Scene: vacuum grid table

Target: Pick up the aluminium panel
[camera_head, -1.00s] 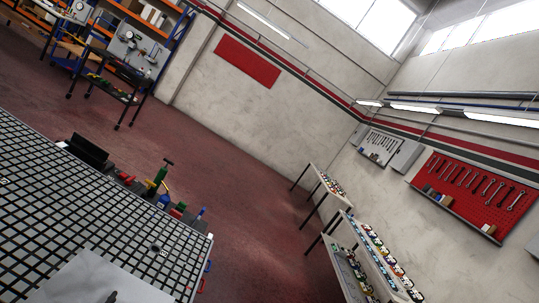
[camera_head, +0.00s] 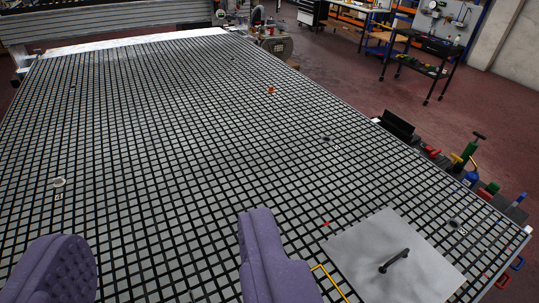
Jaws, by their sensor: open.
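The aluminium panel (camera_head: 362,244) is a flat light grey sheet at the lower right, lying on the black-and-white grid table (camera_head: 180,130). A dark bar handle (camera_head: 395,261) stands on it. The panel's near edge is cut off by the frame. My gripper (camera_head: 160,268) shows as two purple padded fingers at the bottom, wide apart with only the grid surface visible between them. It is open and empty. The panel lies to the right of the right finger. A thin bent yellow rod (camera_head: 329,281) shows between that finger and the panel.
Clamps and tools, including a green one (camera_head: 466,152), line the table's right edge. Small loose bits lie on the grid, such as an orange piece (camera_head: 270,89) and a white piece (camera_head: 58,182). Most of the grid is bare. A tool cart (camera_head: 425,62) stands beyond.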

